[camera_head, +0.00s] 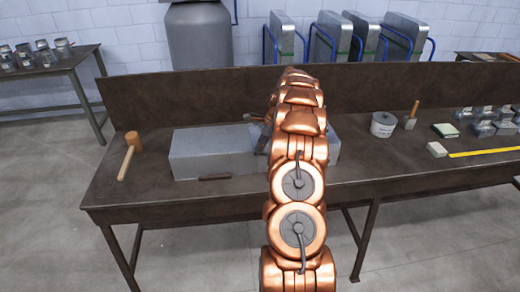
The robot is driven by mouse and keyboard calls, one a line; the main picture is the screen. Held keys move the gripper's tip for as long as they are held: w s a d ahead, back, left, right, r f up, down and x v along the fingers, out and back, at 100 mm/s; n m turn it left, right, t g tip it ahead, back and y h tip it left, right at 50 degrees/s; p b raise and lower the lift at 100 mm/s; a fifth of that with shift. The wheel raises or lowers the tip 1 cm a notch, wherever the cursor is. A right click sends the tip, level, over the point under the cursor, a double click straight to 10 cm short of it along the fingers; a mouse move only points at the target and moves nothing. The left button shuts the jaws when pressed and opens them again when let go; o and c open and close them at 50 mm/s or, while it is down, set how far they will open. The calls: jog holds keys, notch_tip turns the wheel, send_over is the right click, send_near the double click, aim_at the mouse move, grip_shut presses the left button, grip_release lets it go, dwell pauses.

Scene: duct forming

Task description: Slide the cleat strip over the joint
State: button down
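A grey box-shaped duct section (213,153) lies on the dark workbench (150,200). More grey duct (333,147) shows to the right of my copper arm. The arm covers the middle, so I cannot see the joint or tell whether these are two pieces. A short dark strip (215,178) lies on the bench along the front of the left duct; it may be the cleat strip, but I cannot be sure. My gripper (262,143) shows only in part, as dark pieces at the duct beside the arm. Its fingers are mostly hidden, and I cannot see whether they hold anything.
A wooden mallet (129,156) lies at the bench's left. A grey bucket (383,125), a wooden-handled tool (411,115), small blocks and a yellow rule (484,152) are on the right. A raised back panel (180,97) bounds the bench. The front left bench top is clear.

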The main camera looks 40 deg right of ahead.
jog(key=shift+w+d, duration=0.9)
jog(key=shift+w, duration=0.2)
jog(key=shift+w+f, duration=0.1)
jog(key=shift+w, duration=0.1)
jog(key=c, duration=1.9)
grip_release()
jog(key=shift+d, duration=0.1)
jog(key=o, duration=0.7)
jog(key=shift+c, duration=0.2)
